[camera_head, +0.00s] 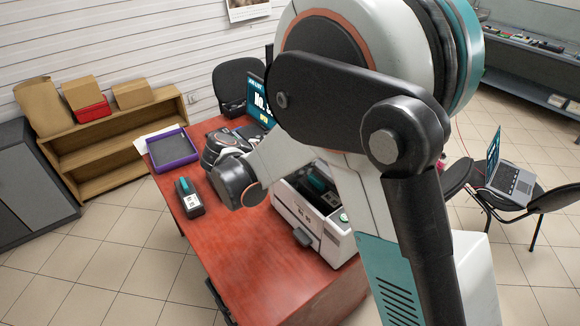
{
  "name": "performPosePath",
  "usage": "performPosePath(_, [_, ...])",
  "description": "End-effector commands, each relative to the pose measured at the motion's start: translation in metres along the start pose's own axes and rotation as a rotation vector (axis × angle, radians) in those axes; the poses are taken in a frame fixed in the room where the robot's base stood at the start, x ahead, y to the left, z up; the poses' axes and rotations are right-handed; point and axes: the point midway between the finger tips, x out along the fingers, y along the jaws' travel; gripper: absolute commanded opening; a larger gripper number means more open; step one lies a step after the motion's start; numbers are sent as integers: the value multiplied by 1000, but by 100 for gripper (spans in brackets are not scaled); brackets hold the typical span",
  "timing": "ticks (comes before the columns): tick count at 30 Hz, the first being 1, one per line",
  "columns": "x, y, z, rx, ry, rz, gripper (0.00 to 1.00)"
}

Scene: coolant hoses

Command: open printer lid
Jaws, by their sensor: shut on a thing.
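The printer (290,208) is a white box on the red-brown desk, right of the picture's middle. Its top shows a dark opening with a black and teal part (318,181) inside. A dark piece (303,237) sticks out at its front. My arm crosses in front of the printer and hides its right and rear parts. The lid cannot be made out clearly; any raised lid is behind my arm. My gripper cannot be made out; my arm's own links cover the place where it would be.
The desk (240,270) also holds a purple tray (171,149), a black and teal cartridge (188,197) and a screen (257,103). Its front left surface is clear. A wooden shelf (110,142) with boxes stands at left. A chair with a laptop (508,181) stands at right.

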Motion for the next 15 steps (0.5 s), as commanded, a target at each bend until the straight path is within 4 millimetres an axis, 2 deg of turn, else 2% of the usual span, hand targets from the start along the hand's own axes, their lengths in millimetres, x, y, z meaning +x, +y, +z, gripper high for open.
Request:
performPosePath(1, [-3,1,-23,3,-43,3,15])
performPosePath(8, [7,2,-83,5,-260,5,15])
performPosePath(15, [32,1,-140,7,-487,4,15])
